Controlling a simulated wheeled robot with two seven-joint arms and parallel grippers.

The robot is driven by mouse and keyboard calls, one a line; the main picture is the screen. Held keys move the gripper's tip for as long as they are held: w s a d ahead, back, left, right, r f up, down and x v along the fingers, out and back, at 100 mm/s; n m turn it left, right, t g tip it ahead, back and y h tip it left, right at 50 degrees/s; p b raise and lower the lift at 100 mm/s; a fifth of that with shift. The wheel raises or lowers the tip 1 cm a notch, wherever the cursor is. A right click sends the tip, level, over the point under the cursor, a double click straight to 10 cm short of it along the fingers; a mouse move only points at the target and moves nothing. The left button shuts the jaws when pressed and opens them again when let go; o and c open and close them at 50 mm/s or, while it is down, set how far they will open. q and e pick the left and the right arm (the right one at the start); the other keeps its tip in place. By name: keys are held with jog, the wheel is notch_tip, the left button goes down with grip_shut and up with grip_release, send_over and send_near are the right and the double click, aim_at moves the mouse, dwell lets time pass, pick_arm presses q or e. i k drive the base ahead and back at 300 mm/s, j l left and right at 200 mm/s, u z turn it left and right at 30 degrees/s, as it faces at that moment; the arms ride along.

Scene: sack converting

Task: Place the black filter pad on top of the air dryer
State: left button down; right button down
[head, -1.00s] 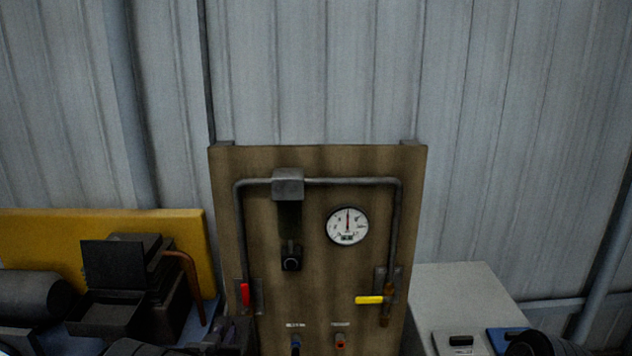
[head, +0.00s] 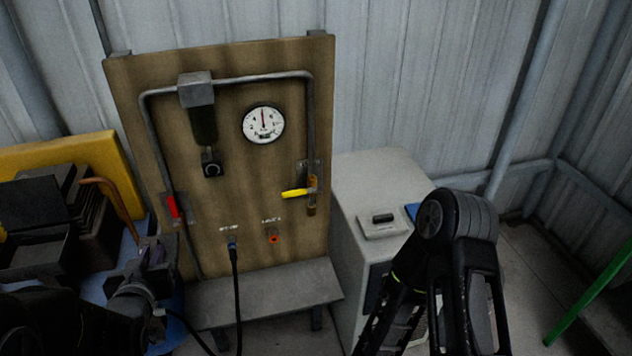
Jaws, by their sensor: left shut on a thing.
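The air dryer appears to be the pale grey cabinet (head: 365,170) right of the wooden board. On its top lie a flat grey piece with a small black part (head: 383,219) and the edge of something blue. My left gripper (head: 152,262) is in front of the board's lower left and left of the dryer. It is shut on a small dark thing, largely hidden between its fingers; I cannot tell if this is the black filter pad. My right arm stands in front of the dryer, hiding part of its front and top; its gripper does not show.
The wooden board (head: 225,130) carries pipes, a gauge (head: 263,124), a red handle and a yellow handle (head: 297,193). A black hose (head: 236,295) hangs from its port. Dark boxes (head: 35,205) stand at the left by a yellow panel. A green bar (head: 590,295) leans at the right.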

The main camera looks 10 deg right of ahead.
aim_at(381, 183)
jog(key=z, duration=2.65)
jog(key=i+z, duration=0.25)
jog(key=i, duration=1.25)
jog(key=i+u, duration=0.55)
jog(key=u, duration=0.15)
jog(key=i+u, duration=0.1)
jog(key=u, duration=0.3)
jog(key=i+j+u, duration=0.1)
jog(key=u, duration=0.3)
jog(key=i+u, duration=0.15)
jog(key=u, duration=0.2)
jog(key=i+u, duration=0.15)
jog(key=u, duration=0.25)
jog(key=i+u, duration=0.25)
jog(key=z, duration=0.15)
